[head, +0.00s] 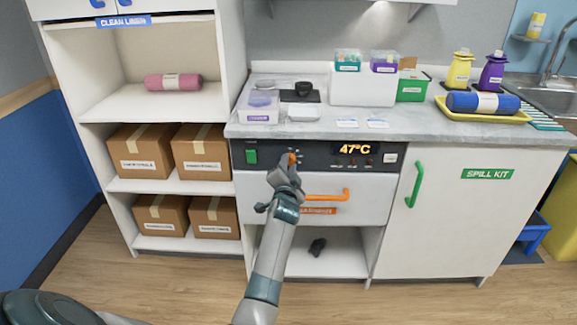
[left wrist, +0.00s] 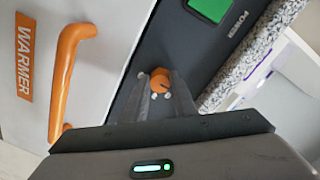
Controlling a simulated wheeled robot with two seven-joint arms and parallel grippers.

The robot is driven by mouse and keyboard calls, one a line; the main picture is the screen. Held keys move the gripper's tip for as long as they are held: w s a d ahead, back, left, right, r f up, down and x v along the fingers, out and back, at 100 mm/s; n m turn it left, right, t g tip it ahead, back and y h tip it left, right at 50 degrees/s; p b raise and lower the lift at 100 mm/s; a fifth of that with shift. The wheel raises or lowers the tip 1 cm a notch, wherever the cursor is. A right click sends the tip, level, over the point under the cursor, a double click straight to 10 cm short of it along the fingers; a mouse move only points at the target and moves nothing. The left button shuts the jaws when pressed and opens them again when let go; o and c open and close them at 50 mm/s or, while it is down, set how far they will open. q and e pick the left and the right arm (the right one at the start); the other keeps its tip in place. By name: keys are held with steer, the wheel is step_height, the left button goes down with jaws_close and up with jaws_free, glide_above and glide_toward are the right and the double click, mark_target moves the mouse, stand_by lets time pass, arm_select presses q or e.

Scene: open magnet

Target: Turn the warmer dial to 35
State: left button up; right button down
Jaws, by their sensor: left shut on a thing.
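The warmer's dark control panel (head: 318,153) sits under the counter, with a lit display (head: 354,149) reading 47°C. An orange dial (left wrist: 160,80) is on the panel; in the head view it shows just above my gripper (head: 291,158). My left gripper (left wrist: 160,95) is shut on the dial, with one finger on each side of it. White marks show around the dial, but their numbers are too small to read. The warmer drawer below has an orange handle (head: 327,196), also in the left wrist view (left wrist: 68,75). My right gripper is not in view.
A green power switch (head: 251,156) is left of the dial. The counter (head: 330,127) above holds a white box (head: 362,86) and small containers. A cupboard with a green handle (head: 415,184) is to the right, and shelves with cardboard boxes (head: 143,152) are to the left.

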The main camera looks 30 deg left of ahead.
arm_select(q)
steer(key=shift+f, duration=0.15)
steer(key=o, duration=1)
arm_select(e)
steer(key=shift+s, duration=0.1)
arm_select(q)
steer(key=shift+o, duration=0.2)
steer(key=shift+s, duration=0.1)
steer(key=v, duration=1.7)
steer(key=shift+d, duration=0.2)
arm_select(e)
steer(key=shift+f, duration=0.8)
arm_select(q)
steer(key=shift+s+p, duration=0.1)
steer(key=shift+p, duration=0.2)
